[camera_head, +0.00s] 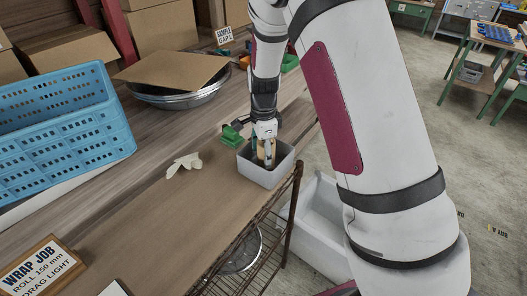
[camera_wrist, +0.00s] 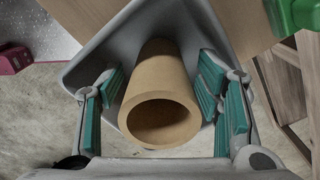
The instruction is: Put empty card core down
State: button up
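The card core (camera_wrist: 165,80) is a plain tan tube with an empty bore. In the wrist view its open end faces me, and it stands within the outline of a grey bin (camera_wrist: 105,45). In the head view the core (camera_head: 262,151) shows as a small tan patch at my gripper, over or inside the grey bin (camera_head: 266,178) at the table edge. My gripper (camera_wrist: 163,100) has teal pads on both sides of the core, with narrow gaps showing, so it looks open around it. The core's lower end and its contact with the bin are hard to see.
A green object (camera_head: 232,136) lies close behind the bin, and pale scraps (camera_head: 184,165) lie to its left. A blue crate (camera_head: 62,118) and a metal bowl (camera_head: 178,97) under cardboard stand farther left. A white tub (camera_head: 318,225) is below the table edge.

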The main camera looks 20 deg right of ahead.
jog(key=s+r+n+t, duration=0.1)
jog(key=s+r+n, duration=0.3)
jog(key=r, duration=1.5)
jog(key=s+r+n+t, duration=0.2)
jog(key=s+n, duration=0.5)
jog(key=s, duration=0.4)
jog(key=s+r+n+t, duration=0.2)
jog(key=s+r+n, duration=0.2)
jog(key=s+n, duration=0.3)
jog(key=shift+s+d+r+b, duration=0.4)
jog(key=shift+s+d+b, duration=0.05)
jog(key=shift+s, duration=2.1)
